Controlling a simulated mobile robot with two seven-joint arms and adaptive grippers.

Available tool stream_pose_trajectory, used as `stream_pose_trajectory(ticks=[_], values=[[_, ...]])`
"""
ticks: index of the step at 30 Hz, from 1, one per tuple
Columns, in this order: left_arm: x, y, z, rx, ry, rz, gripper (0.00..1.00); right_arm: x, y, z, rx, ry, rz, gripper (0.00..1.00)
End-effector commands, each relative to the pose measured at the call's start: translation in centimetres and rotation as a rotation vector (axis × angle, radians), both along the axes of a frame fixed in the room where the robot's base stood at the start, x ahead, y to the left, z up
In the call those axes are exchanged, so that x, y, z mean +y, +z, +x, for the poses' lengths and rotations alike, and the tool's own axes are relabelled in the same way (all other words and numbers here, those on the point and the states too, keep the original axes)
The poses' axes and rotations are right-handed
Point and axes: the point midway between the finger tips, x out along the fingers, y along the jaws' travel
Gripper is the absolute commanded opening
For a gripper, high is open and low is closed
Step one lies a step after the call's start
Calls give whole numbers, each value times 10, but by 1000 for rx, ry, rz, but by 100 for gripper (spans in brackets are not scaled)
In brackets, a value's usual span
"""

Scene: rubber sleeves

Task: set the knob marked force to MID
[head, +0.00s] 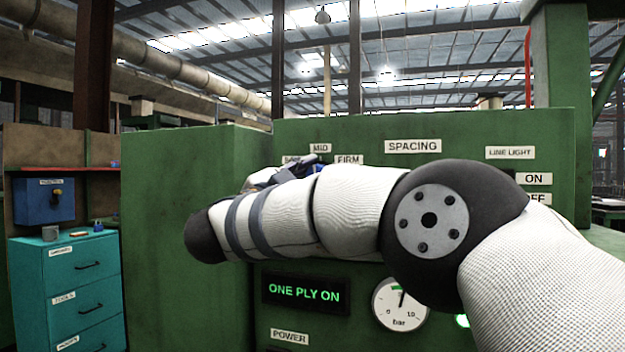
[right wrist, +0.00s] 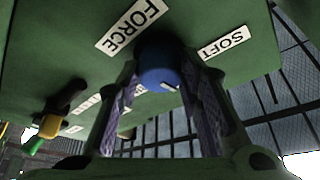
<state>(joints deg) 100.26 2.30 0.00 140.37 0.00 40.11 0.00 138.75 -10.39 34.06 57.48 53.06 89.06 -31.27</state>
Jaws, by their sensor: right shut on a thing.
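The force knob (right wrist: 158,68) is blue and round with a short white mark on its face. It sits on the green panel between the FORCE label (right wrist: 132,25) and the SOFT label (right wrist: 223,40) in the right wrist view. My right gripper (right wrist: 162,82) is shut on the knob, a finger on each side. In the head view the MID label (head: 320,148) and FIRM label (head: 349,160) show above my right arm, and a third label is partly covered. My arm hides most of the knob there, so I cannot tell which label its mark faces. My left gripper is out of view.
The green machine front (head: 470,125) carries a SPACING label (head: 413,146), a LINE LIGHT label (head: 510,153), a display (head: 305,292) reading ONE PLY ON and a dial gauge (head: 400,304). Teal drawers (head: 70,290) and a blue box (head: 43,202) stand at left.

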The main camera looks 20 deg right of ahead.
Motion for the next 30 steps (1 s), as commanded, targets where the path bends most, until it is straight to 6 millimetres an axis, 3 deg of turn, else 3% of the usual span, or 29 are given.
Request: stream_pose_trajectory(ticks=[9,26,27,29,30], values=[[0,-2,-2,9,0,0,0,0,0,1,-67,0,98,5],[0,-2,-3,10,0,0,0,0,1,0,-82,0,119,5],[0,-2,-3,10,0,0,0,0,1,0,-82,0,119,40],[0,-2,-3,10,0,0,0,0,1,0,-81,-1,119,52],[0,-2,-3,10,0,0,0,0,1,0,-81,-1,119,52]])
